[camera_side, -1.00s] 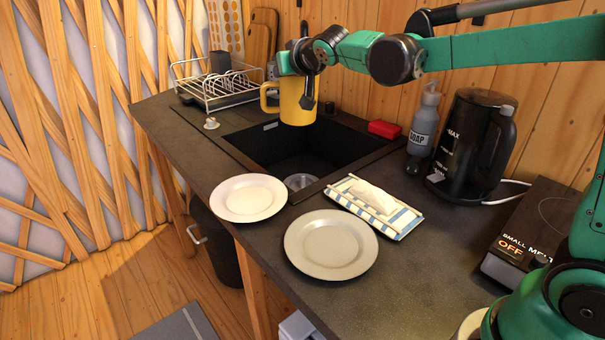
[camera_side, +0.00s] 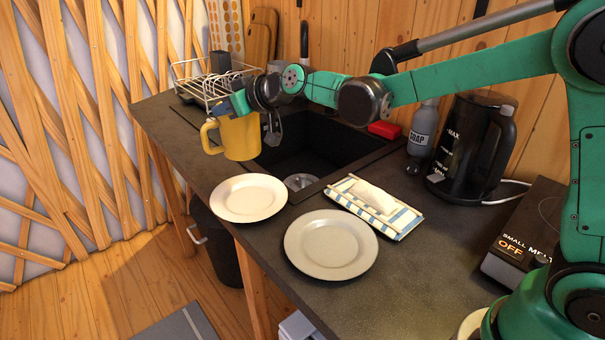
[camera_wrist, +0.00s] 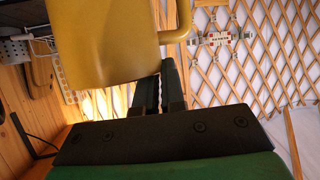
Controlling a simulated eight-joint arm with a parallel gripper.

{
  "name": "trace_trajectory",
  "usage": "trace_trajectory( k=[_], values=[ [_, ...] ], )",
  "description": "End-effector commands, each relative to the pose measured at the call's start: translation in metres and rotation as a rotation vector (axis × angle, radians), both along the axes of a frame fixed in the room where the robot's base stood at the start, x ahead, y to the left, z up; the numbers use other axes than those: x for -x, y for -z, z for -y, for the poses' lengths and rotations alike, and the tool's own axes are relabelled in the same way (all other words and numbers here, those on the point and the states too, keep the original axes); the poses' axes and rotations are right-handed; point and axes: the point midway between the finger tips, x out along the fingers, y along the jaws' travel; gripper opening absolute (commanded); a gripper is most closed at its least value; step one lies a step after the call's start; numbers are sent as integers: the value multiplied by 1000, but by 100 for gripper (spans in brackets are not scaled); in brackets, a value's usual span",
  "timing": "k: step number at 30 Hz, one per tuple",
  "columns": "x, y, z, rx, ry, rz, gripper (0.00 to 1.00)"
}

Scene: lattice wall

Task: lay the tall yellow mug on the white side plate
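The tall yellow mug (camera_side: 238,138) is held in the air by my gripper (camera_side: 251,114), close above and behind the smaller white plate. It is slightly tilted, with its handle to the left. In the wrist view the mug (camera_wrist: 100,45) fills the upper left, against the dark fingers of my gripper (camera_wrist: 160,88); their contact with it is partly hidden. The white side plate (camera_side: 249,198) lies flat and empty at the counter's left front edge, apart from the mug.
A larger off-white plate (camera_side: 331,246) lies right of the side plate, with a striped cloth (camera_side: 374,206) behind it. The black sink (camera_side: 310,146) lies behind the plates. A dish rack (camera_side: 215,82), soap bottle (camera_side: 422,130) and black kettle (camera_side: 470,147) stand farther back.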

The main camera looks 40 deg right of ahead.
Motion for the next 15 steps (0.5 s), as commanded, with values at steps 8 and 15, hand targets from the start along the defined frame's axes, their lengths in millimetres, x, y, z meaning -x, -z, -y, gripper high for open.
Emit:
trace_trajectory(
  k=[8,15],
  values=[
    [-1,60,0,0,1,1,0],
    [0,83,0,0,2,1,0]
  ],
)
